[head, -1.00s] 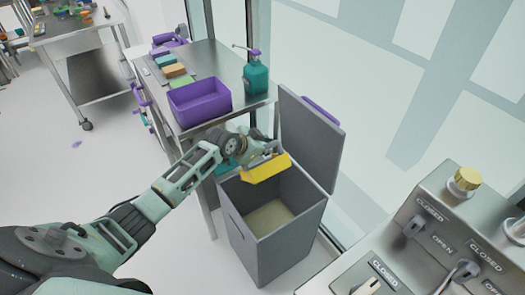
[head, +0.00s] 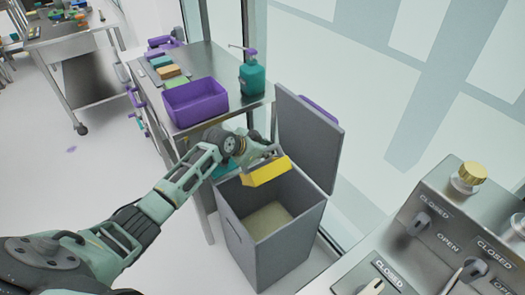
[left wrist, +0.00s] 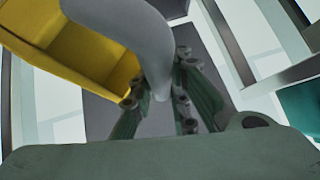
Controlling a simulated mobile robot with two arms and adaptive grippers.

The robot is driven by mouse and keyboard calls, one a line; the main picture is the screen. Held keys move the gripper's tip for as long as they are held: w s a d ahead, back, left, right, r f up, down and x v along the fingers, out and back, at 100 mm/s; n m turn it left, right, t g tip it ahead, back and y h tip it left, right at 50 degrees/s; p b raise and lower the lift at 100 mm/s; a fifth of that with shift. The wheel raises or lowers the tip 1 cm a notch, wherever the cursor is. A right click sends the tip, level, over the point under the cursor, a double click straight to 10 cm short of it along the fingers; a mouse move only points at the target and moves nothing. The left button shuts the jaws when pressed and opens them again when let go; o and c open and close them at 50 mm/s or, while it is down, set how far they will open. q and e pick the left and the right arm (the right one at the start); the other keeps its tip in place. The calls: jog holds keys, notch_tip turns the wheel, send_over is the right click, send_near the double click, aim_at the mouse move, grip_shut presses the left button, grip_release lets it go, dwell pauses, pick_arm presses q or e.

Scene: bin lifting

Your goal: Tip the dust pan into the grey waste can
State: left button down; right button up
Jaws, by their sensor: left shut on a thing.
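The grey waste can (head: 236,209) stands on the floor with its lid (head: 310,140) raised. Its inside shows a pale bottom. The yellow dust pan (head: 266,171) is over the can's opening near its back rim, its yellow side facing the head camera. In the left wrist view the pan's yellow tray (left wrist: 92,48) is at the upper left, and its grey handle (left wrist: 152,45) runs down between my fingers. My left gripper (head: 262,155) is shut on the grey handle; its fingers also show in the left wrist view (left wrist: 163,112). My right gripper is not in view.
A metal table (head: 222,62) behind the can holds a purple bin (head: 195,103), a teal pump bottle (head: 253,77) and coloured sponges (head: 170,72). A metal control panel (head: 440,235) is at the lower right. Glass stands behind the can.

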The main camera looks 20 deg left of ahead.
pick_arm(q)
jog(key=s+a+r+m+t+y+p, duration=0.1)
jog(key=s+r+m+t+y+p, duration=0.2)
jog(key=s+r+t+y+p, duration=0.1)
jog(key=shift+s+a+r+m+t+y+p, duration=0.4)
jog(key=shift+s+r+p, duration=0.45)
jog(key=shift+r+p, duration=0.7)
jog(key=shift+f, duration=0.25)
